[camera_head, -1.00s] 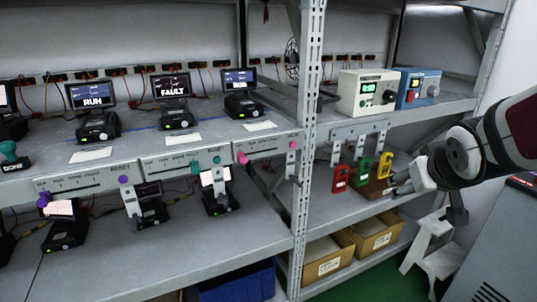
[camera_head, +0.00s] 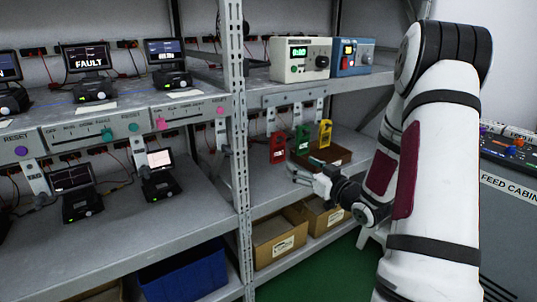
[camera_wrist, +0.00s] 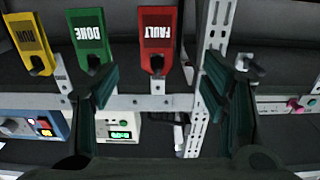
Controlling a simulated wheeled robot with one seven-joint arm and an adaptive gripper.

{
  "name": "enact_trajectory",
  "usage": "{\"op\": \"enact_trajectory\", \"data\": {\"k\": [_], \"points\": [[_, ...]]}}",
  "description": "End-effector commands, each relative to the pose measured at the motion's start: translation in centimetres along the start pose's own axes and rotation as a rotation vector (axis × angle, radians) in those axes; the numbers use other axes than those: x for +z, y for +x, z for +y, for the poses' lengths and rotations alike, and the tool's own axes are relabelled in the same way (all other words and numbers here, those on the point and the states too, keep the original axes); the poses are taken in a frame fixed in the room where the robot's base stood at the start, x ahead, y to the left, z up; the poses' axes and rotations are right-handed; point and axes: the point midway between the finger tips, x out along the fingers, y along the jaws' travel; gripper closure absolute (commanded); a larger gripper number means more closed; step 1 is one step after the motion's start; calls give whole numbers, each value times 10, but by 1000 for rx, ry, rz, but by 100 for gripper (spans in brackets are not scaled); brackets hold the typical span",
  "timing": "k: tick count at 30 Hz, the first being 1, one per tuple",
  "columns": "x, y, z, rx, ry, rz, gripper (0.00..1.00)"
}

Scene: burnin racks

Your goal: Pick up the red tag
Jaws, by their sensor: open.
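The red tag (camera_head: 278,148) hangs from the grey hook rail on the right-hand rack, leftmost of a row of tags. In the wrist view, which is upside down, the red tag (camera_wrist: 158,32) reads FAULT and lies ahead, between the lines of the two fingers. My gripper (camera_head: 298,174) is in front of the rack, just below and right of the red tag. In the wrist view my gripper (camera_wrist: 160,75) has its dark fingers wide apart with nothing between them. The fingers appear clear of the tag.
Close by hang a green tag (camera_head: 302,138) and a yellow tag (camera_head: 325,133). A perforated rack post (camera_head: 237,130) stands left of the red tag. Cardboard boxes (camera_head: 277,240) sit on the shelf below.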

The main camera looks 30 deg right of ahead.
Motion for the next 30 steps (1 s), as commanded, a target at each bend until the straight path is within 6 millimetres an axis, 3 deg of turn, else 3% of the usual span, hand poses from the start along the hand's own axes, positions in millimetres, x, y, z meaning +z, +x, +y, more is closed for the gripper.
{"op": "enact_trajectory", "data": {"k": [12, 20, 30], "points": [[-1, 69, 0, -3, -2, 4, 33], [-2, 88, 0, -1, -1, 3, 33], [-5, 131, 4, -1, -1, 3, 33]]}}
